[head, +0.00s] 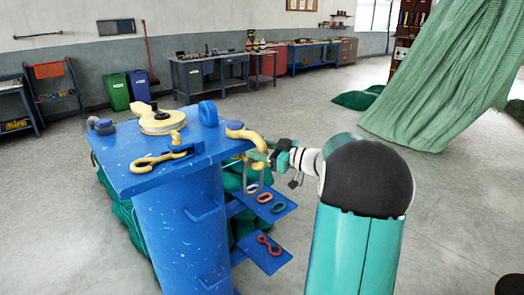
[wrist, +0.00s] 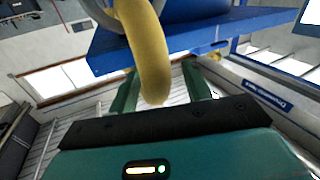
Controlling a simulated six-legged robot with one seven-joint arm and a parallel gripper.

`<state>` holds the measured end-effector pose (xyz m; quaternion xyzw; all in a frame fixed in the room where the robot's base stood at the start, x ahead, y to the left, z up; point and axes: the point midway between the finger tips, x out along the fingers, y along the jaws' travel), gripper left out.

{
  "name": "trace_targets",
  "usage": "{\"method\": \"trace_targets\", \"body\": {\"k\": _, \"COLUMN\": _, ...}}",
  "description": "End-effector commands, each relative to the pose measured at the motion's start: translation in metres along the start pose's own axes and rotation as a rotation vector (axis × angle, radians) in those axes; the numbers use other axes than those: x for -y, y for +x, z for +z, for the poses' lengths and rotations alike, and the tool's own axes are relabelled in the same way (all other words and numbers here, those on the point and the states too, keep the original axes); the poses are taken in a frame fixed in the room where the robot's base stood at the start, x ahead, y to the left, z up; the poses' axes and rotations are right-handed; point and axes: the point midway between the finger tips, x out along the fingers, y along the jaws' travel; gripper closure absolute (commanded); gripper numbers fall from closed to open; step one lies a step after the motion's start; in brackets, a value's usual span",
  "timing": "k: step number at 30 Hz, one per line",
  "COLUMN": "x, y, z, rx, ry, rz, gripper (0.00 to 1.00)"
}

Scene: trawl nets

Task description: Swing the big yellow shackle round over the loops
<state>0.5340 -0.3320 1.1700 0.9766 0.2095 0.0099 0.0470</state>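A big yellow shackle (head: 247,136) sits at the right edge of the blue top plate (head: 115,165), its curved part reaching over the edge. In the wrist view a thick yellow curved bar (wrist: 146,50), apparently this shackle, hangs down between my fingers. My gripper (head: 265,157) is beside the plate's right edge. In the wrist view its two green fingers (wrist: 160,90) stand apart, with gaps on both sides of the yellow bar. A grey loop (head: 253,184) hangs below the shackle; how they join is hidden.
Another yellow shackle (head: 157,161) lies on the plate's front, near a yellow round fitting (head: 160,121) and a blue upright ring (head: 208,113). Green netting (head: 440,90) hangs at right.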

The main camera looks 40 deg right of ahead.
Motion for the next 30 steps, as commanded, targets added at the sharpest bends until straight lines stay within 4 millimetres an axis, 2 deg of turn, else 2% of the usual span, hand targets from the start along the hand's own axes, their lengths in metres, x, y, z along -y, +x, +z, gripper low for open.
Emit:
{"method": "trace_targets", "body": {"k": 14, "x": -0.002, "y": -0.007, "z": -0.002, "rx": -0.002, "ry": -0.002, "rz": 0.006, "gripper": 0.53}}
{"method": "trace_targets", "body": {"k": 20, "x": -0.002, "y": -0.039, "z": -0.001, "rx": 0.0, "ry": 0.0, "rz": 0.008, "gripper": 0.53}}
{"method": "trace_targets", "body": {"k": 30, "x": -0.001, "y": -0.112, "z": 0.0, "rx": 0.0, "ry": 0.001, "rz": 0.005, "gripper": 0.53}}
